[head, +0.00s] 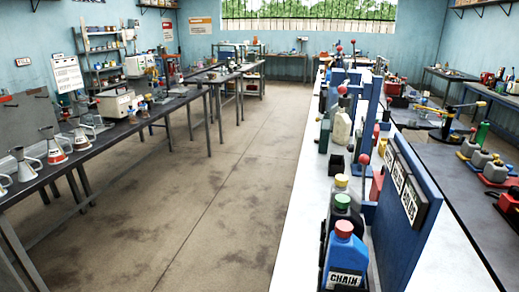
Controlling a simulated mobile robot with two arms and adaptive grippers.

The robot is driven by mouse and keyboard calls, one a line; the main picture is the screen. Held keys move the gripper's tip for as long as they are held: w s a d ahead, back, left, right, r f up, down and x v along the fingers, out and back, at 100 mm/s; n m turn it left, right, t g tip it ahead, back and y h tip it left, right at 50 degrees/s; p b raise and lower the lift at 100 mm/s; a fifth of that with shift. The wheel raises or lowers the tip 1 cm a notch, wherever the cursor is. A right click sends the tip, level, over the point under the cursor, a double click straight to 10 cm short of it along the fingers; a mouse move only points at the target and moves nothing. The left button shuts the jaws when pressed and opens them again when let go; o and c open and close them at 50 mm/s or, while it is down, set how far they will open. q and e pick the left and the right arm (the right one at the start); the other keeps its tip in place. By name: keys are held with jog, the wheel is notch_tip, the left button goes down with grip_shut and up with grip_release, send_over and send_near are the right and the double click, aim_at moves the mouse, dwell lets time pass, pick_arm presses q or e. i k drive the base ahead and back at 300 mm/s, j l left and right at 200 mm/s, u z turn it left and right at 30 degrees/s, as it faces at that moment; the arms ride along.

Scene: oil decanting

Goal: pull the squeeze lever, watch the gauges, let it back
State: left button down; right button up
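Neither of my grippers shows in the head view. I cannot tell which part is the squeeze lever. Red ball-ended levers stand along the blue rack on the white bench; the nearest red knob (364,159) is upright above the bottles. A yellow-handled lever (473,97) sits on a dark stand on the right bench. I cannot make out any gauge faces.
A blue bottle marked CHAIN (347,254) with a red cap stands nearest on the white bench (300,236), with more bottles behind. The left bench (62,161) holds funnels and pouring cans. The concrete aisle (215,190) between the benches is clear.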

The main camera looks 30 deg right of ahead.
aim_at(363, 159)
jog(key=i+j+u, duration=0.15)
jog(key=i+j, duration=0.15)
jog(key=i+j+u, duration=0.15)
jog(key=i+j, duration=0.15)
jog(key=i, duration=0.15)
jog(key=i+j+u, duration=0.15)
jog(key=i, duration=0.25)
jog(key=i+l+z, duration=0.15)
jog(key=i+z, duration=0.5)
jog(key=z, duration=0.15)
jog(key=i+z, duration=0.4)
jog(key=i+j+z, duration=0.15)
jog(key=z, duration=0.25)
jog(key=i+l+z, duration=0.1)
jog(key=i+z, duration=0.7)
jog(key=i+j+z, duration=0.15)
jog(key=i+z, duration=0.25)
jog(key=i+j+z, duration=0.2)
jog(key=z, duration=0.25)
